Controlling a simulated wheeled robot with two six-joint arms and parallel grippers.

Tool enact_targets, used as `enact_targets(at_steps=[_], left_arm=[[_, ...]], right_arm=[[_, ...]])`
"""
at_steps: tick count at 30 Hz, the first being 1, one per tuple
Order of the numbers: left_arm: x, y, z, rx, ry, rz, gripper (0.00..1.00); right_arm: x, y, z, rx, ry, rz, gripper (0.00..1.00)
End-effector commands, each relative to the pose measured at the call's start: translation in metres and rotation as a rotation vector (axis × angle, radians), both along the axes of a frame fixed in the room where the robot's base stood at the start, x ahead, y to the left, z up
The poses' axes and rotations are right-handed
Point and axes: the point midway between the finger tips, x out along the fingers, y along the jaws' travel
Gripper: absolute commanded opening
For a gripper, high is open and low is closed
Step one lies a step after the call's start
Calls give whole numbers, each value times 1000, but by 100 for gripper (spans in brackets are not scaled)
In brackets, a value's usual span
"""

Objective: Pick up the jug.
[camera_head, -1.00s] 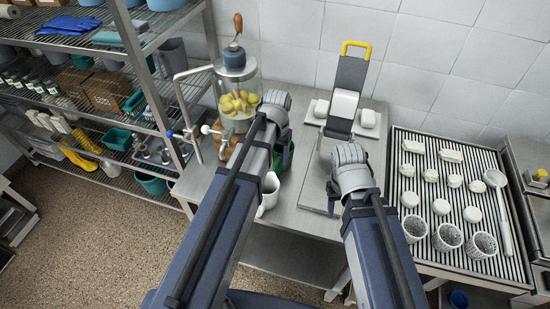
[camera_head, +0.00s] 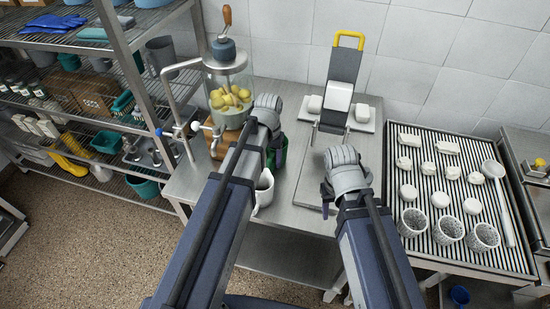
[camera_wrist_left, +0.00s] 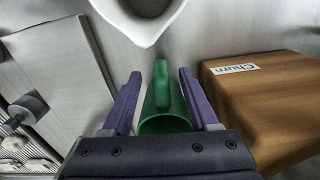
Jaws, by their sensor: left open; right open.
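A white jug with a pouring lip (camera_head: 264,192) stands on the steel table, partly hidden by my left arm. Its lip shows at the top of the left wrist view (camera_wrist_left: 143,30). A green vessel with a handle (camera_head: 283,152) is mostly hidden behind my left gripper. In the left wrist view the green vessel (camera_wrist_left: 165,118) lies between the two purple fingers of my left gripper (camera_wrist_left: 160,75), with gaps on both sides. The left gripper is open. My right gripper (camera_head: 328,195) is open and empty above the grey board.
A glass churn with yellow contents (camera_head: 230,95) stands left of my left gripper; its wooden base (camera_wrist_left: 265,105) is close on the right in the wrist view. A slicer (camera_head: 341,85) stands at the back. A ribbed rack (camera_head: 430,160) with white pieces is right.

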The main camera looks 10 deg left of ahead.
Motion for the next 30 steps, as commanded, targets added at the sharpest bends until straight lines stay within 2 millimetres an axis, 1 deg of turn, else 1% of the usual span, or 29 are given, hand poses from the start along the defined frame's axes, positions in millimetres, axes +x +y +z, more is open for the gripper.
enact_targets(at_steps=[1,6,8,11,18,30], left_arm=[[-1,0,-12,0,0,0,60],[-2,1,-34,0,0,0,60],[-2,1,-39,0,0,0,60],[-2,1,-42,0,0,0,60],[-2,1,-40,0,0,0,59],[-2,1,-40,0,0,0,14]], right_arm=[[0,0,-12,0,0,0,50],[0,0,-34,0,0,0,50],[0,0,-39,0,0,0,50],[0,0,-42,0,0,0,50],[0,0,-40,0,0,0,50],[0,0,-40,0,0,0,50]])
